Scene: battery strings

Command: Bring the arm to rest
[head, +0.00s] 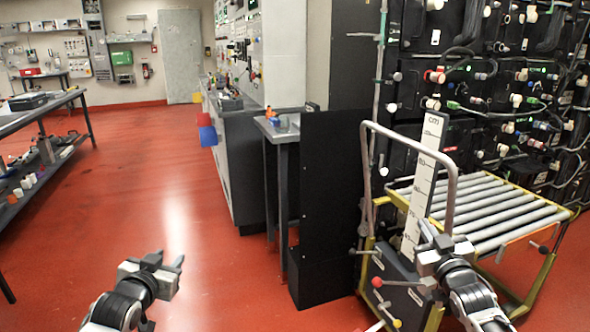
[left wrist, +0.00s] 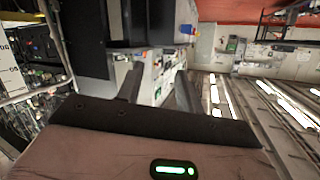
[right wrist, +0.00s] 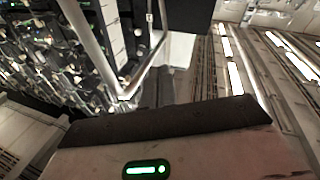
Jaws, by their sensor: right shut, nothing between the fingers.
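My left gripper (head: 166,261) is at the lower left of the head view, above the red floor, with its fingers apart and nothing between them. The left wrist view shows the two fingers (left wrist: 159,80) spread with a gap. My right gripper (head: 432,232) is at the lower right of the head view, in front of the roller cart (head: 505,212). I cannot tell whether the right gripper touches the cart.
The cart's grey handle (head: 452,185) and white ruler board (head: 422,190) stand close to my right gripper. Battery racks (head: 480,80) rise behind. A black panel (head: 325,200) stands between the arms. A workbench (head: 40,108) is at left. The red floor (head: 160,180) at centre-left is clear.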

